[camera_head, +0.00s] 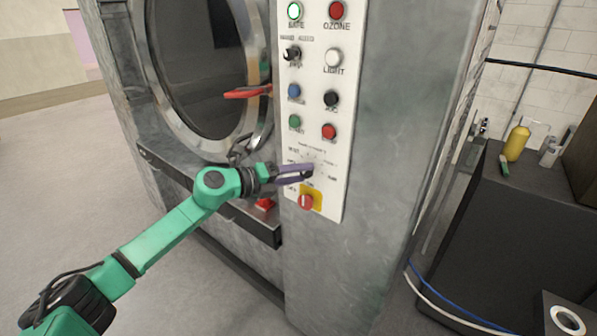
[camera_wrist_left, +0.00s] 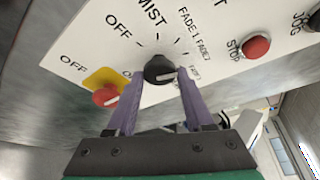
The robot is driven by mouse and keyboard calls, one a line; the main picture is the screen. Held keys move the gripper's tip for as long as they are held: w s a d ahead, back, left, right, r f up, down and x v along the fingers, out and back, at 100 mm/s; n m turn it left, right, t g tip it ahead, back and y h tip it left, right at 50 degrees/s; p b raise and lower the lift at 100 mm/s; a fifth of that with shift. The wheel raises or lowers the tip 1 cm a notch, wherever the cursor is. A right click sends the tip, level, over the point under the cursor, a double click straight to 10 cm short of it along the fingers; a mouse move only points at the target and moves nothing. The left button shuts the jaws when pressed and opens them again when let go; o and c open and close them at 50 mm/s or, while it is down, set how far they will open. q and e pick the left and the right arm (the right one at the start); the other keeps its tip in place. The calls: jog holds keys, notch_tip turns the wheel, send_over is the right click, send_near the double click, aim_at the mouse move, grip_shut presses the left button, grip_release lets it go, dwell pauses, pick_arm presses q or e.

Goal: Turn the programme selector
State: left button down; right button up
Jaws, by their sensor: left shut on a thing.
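The programme selector is a black round knob (camera_wrist_left: 158,69) with a white pointer line, low on the white control panel (camera_head: 315,100). Printed words such as OFF, MIST and FADE lie around it in the left wrist view. My left gripper (camera_head: 308,171) reaches in from the left, and its purple fingers (camera_wrist_left: 160,80) are shut on the knob, one on each side. In the head view the fingers mostly hide the knob. My right gripper is not in view.
A red rotary switch on a yellow plate (camera_head: 306,201) sits just below the selector. Green and red buttons (camera_head: 328,131) are above it. A dark cabinet (camera_head: 500,230) stands at right.

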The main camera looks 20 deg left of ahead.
pick_arm(q)
jog(key=shift+f, duration=0.1)
jog(key=shift+c, duration=1.5)
grip_release()
jog(key=b+v, duration=1.4)
jog(key=shift+s+a+b, duration=0.15)
jog(key=shift+a+b, duration=0.05)
jog(key=shift+b, duration=0.1)
